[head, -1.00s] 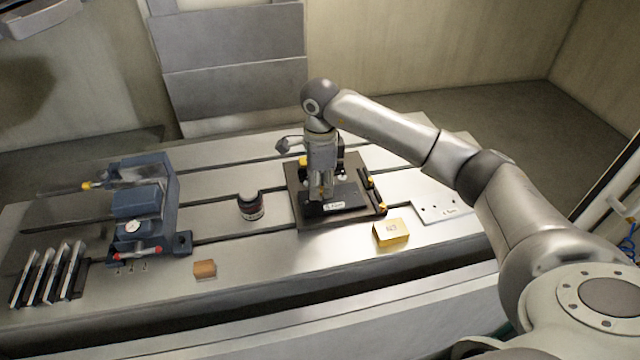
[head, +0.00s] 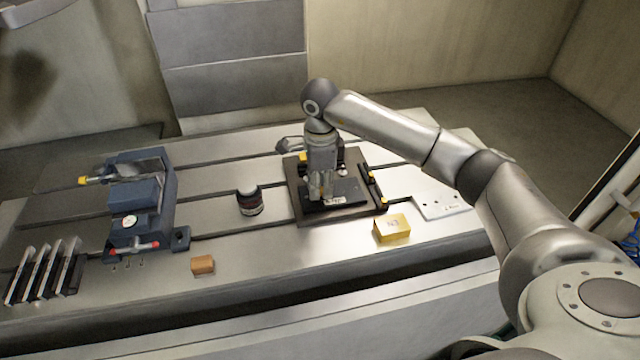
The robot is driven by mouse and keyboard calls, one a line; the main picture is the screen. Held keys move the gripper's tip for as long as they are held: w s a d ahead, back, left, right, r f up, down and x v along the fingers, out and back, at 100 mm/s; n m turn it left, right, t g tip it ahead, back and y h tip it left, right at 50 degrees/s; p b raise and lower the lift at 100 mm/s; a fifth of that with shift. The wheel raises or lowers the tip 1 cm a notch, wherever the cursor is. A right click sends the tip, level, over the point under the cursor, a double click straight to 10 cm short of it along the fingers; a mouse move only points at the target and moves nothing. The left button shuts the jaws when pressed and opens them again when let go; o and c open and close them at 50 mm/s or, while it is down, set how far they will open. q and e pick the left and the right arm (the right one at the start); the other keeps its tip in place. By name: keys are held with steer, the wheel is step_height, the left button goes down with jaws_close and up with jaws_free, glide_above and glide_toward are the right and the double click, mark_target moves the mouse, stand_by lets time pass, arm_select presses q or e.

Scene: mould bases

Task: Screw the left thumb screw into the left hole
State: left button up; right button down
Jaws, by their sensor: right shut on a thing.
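My right gripper (head: 321,193) points straight down over the left part of the dark mould base (head: 303,214), close to a black plate (head: 352,190) with a small white label. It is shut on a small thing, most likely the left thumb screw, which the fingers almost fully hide. The left hole is hidden beneath the gripper. I cannot tell how deep the screw sits. A pale round knob (head: 343,172) shows just right of the gripper. My left gripper is not in view.
A yellow box (head: 391,229) stands in front of the base, and a white plate with holes (head: 440,207) lies to the right. A blue vise (head: 138,205), upright plates (head: 45,272) and a brown block (head: 203,265) are farther left.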

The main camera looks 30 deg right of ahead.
steer(key=m, duration=0.4)
steer(key=shift+m+p, duration=0.3)
steer(key=m, duration=0.4)
steer(key=shift+s+f, duration=0.1)
steer(key=shift+f, duration=0.05)
steer(key=m+p, duration=0.1)
steer(key=m, duration=0.4)
steer(key=shift+p, duration=0.3)
steer(key=m, duration=0.4)
steer(key=shift+f+p, duration=0.1)
steer(key=shift+p, duration=0.25)
steer(key=shift+m, duration=0.3)
